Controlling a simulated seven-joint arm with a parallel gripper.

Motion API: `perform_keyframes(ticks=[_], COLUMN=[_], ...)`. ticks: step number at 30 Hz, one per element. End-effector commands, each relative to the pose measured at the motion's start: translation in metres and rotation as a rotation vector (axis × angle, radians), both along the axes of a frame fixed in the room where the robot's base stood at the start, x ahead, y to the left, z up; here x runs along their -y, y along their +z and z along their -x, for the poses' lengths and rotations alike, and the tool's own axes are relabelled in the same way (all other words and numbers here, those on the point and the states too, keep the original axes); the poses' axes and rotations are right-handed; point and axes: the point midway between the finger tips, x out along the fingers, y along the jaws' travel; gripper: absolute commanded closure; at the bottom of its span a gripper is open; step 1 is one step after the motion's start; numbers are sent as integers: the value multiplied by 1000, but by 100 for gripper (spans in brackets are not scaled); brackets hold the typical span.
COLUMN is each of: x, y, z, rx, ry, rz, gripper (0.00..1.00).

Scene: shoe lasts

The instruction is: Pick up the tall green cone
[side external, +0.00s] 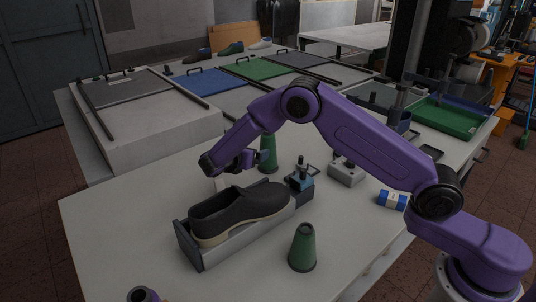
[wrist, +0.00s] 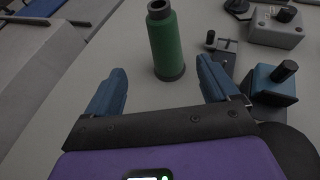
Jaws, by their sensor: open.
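A tall green cone (side external: 268,153) stands upright on the white table behind the dark shoe. In the wrist view the cone (wrist: 166,42) is upright ahead of my gripper, roughly between the lines of its two fingers. My gripper (side external: 247,159) is open and close to the cone on its left in the side view. In the wrist view my gripper (wrist: 162,77) shows two blue fingers spread apart with nothing between them. A second green cone (side external: 302,248) stands near the front of the table and looks shorter and wider.
A dark shoe (side external: 238,212) sits in a grey holder (side external: 190,252) in front of my gripper. A blue block with a black knob (side external: 300,180) and a grey block (side external: 346,173) stand right of the cone. A blue-and-white roll (side external: 392,200) lies farther right.

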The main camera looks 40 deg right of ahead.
Motion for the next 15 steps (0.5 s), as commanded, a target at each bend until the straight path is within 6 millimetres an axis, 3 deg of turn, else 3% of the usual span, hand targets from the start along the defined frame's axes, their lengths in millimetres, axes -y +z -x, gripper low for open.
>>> perform_keyframes(ticks=[9,15], x=[51,73], y=[-24,-34], z=[-24,-35], rx=[-1,0], ry=[-3,-2], rz=[-2,-2], gripper=[12,12])
